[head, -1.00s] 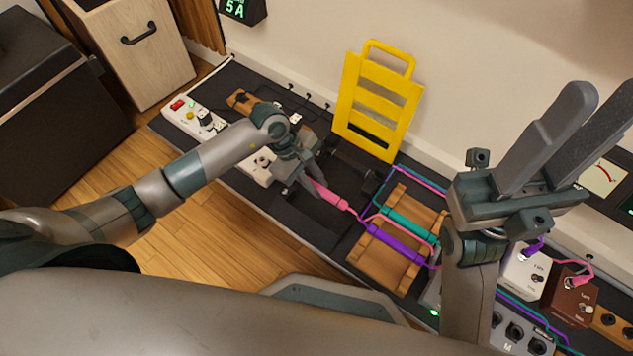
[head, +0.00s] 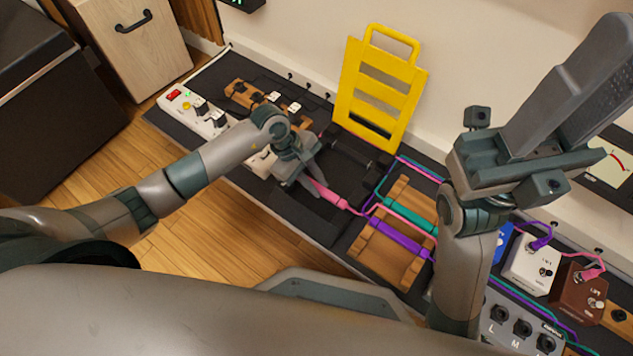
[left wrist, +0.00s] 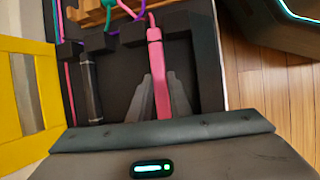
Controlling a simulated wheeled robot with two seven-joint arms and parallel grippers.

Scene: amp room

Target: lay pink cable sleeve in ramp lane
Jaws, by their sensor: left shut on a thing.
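The pink cable sleeve (head: 328,195) is between the fingers of my left gripper (head: 314,177), low over the black cable ramp (head: 315,208). In the left wrist view the pink sleeve (left wrist: 159,75) runs lengthwise between the two grey fingers (left wrist: 160,95). Its thin pink cable leads off from the far end. A black ramp lane lies beneath it; whether the sleeve touches the lane floor I cannot tell. A black cylindrical piece (left wrist: 90,88) lies parallel beside it. My right gripper (head: 575,85) is raised at the right; its finger gap is unclear.
A wooden rack (head: 395,265) holds a purple sleeve (head: 394,237) and a teal sleeve (head: 408,215). A yellow slotted panel (head: 380,88) stands behind the ramp. A white power strip (head: 192,115) is at left. White (head: 533,265) and brown (head: 578,290) pedals stand at right.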

